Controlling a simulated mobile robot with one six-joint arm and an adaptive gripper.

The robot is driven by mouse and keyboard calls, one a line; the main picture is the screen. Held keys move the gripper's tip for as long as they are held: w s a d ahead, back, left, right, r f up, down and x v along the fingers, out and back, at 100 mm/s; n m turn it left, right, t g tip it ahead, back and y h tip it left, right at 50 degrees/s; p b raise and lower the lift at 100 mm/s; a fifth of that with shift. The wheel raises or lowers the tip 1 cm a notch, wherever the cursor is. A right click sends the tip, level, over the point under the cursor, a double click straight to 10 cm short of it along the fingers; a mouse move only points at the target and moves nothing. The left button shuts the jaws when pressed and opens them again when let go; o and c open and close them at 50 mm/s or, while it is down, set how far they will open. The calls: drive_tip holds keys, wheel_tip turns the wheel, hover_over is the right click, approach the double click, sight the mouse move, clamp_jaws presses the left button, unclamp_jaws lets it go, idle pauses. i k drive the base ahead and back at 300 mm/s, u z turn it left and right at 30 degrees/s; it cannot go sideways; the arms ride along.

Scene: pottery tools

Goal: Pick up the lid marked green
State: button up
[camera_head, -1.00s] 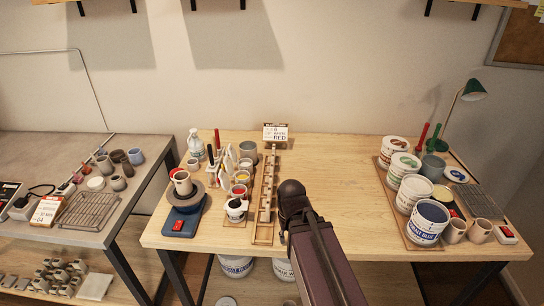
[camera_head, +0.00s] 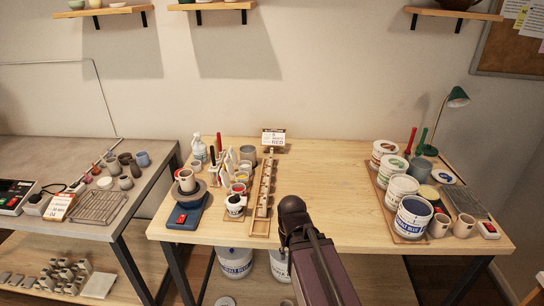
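Several white paint buckets stand in a row on a wooden board at the right of the wooden table. The second from the back has a white lid with a green mark (camera_head: 394,164) on top. The bucket behind it has a lid with a red mark (camera_head: 386,146). The front bucket (camera_head: 414,214) shows dark blue on top, and its label reads "BLUE". Only a dark part of my arm shows at the bottom centre, left of the buckets. My gripper is not in view.
The table's middle (camera_head: 330,185) is bare. To its left are a long wooden rack (camera_head: 263,200), small paint pots and a scale (camera_head: 187,215) with a cup. Red and green handled tools and a green lamp (camera_head: 457,97) stand behind the buckets. A grey bench (camera_head: 150,190) is at far left.

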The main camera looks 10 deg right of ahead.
sight(393, 162)
drive_tip(key=k, duration=0.85)
drive_tip(key=z, duration=0.25)
drive_tip(key=i, duration=1.2)
drive_tip(key=u, duration=0.2)
